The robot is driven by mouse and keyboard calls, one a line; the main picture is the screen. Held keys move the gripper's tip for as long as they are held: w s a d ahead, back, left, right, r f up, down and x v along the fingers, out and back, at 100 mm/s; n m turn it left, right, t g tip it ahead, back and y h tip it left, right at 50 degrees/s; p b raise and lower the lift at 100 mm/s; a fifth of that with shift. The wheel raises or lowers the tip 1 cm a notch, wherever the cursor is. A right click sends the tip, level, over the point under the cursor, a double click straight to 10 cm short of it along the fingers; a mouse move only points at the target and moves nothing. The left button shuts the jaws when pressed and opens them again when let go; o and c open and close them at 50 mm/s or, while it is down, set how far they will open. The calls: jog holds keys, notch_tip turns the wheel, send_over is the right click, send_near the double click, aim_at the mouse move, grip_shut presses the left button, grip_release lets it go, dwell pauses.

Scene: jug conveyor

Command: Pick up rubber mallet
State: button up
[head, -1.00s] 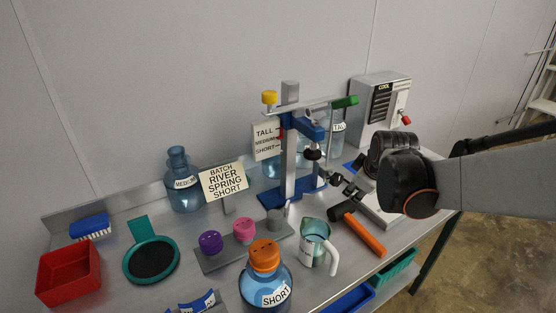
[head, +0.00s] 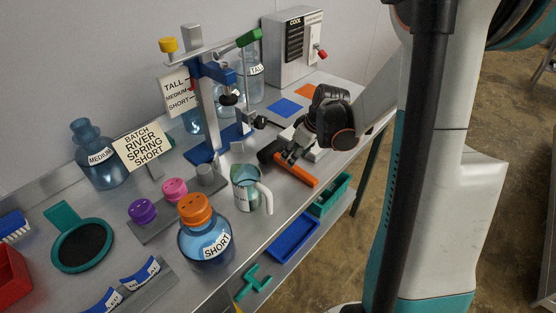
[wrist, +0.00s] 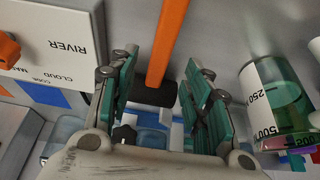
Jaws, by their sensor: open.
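The rubber mallet lies on the metal table, with an orange handle (head: 298,170) and a black head (head: 268,152). In the wrist view the orange handle (wrist: 167,38) runs up between my fingers, and the black head (wrist: 153,93) shows between them farther down. My gripper (head: 287,158) is open and close over the mallet, near where the handle meets the head. In the wrist view the two green-padded fingers of my gripper (wrist: 158,66) stand on either side of the handle, with gaps visible. Whether the fingers touch the table cannot be told.
A measuring jug (head: 247,188) stands left of the mallet. A white labelled box (wrist: 50,40) is beside my gripper. A blue-and-steel press (head: 205,110) stands behind. A blue bottle with an orange cap (head: 205,240) is at front left. Green (head: 330,195) and blue (head: 293,237) bins sit below the table edge.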

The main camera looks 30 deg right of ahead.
jog(key=shift+b+x, duration=1.05)
jog(key=shift+x, duration=1.75)
jog(key=shift+s+d, duration=0.1)
jog(key=shift+s, duration=0.2)
grip_shut()
